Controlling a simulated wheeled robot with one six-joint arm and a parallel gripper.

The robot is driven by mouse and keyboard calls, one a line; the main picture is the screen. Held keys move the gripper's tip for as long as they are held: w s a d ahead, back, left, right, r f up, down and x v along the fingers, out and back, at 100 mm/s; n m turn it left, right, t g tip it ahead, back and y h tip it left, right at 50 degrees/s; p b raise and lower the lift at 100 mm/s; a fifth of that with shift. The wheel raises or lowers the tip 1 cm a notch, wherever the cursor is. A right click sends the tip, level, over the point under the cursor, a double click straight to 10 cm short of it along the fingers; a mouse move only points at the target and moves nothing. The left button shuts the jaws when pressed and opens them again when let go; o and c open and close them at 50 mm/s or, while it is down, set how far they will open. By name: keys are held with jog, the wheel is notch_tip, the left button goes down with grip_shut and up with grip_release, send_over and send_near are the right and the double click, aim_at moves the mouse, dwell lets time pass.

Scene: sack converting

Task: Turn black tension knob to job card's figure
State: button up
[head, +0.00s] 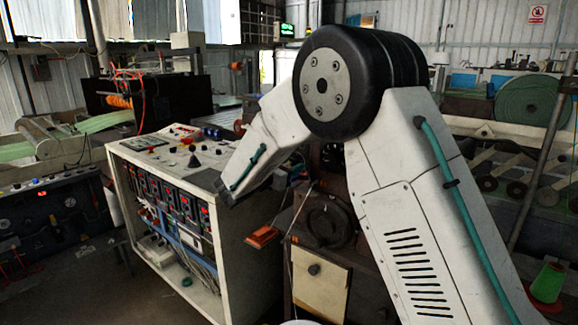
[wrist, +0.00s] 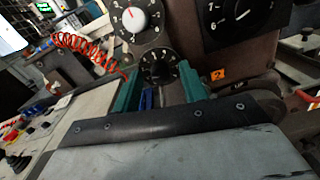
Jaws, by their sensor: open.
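In the wrist view a small black knob (wrist: 157,66) with a pale numbered scale around it sits on the dark machine face. My gripper (wrist: 160,76) has its two green fingers apart, one on each side of the lower part of this knob in the picture. I cannot tell whether either finger touches it. The knob's setting is too small to read. No job card can be made out for certain. In the head view my own arm hides the gripper and the knob.
Above the knob are a dial with a white centre and red pointer (wrist: 133,18) and a larger black numbered dial (wrist: 238,12). An orange tag (wrist: 218,74) is to the right. A control cabinet (head: 165,165) stands left of my arm, and a red coiled hose (wrist: 85,45) hangs nearby.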

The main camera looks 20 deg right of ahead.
grip_shut()
jog(key=shift+m, duration=0.3)
jog(key=m, duration=1.2)
jog(key=shift+m+y, duration=0.3)
jog(key=shift+m, duration=0.1)
dwell(0.5)
grip_release()
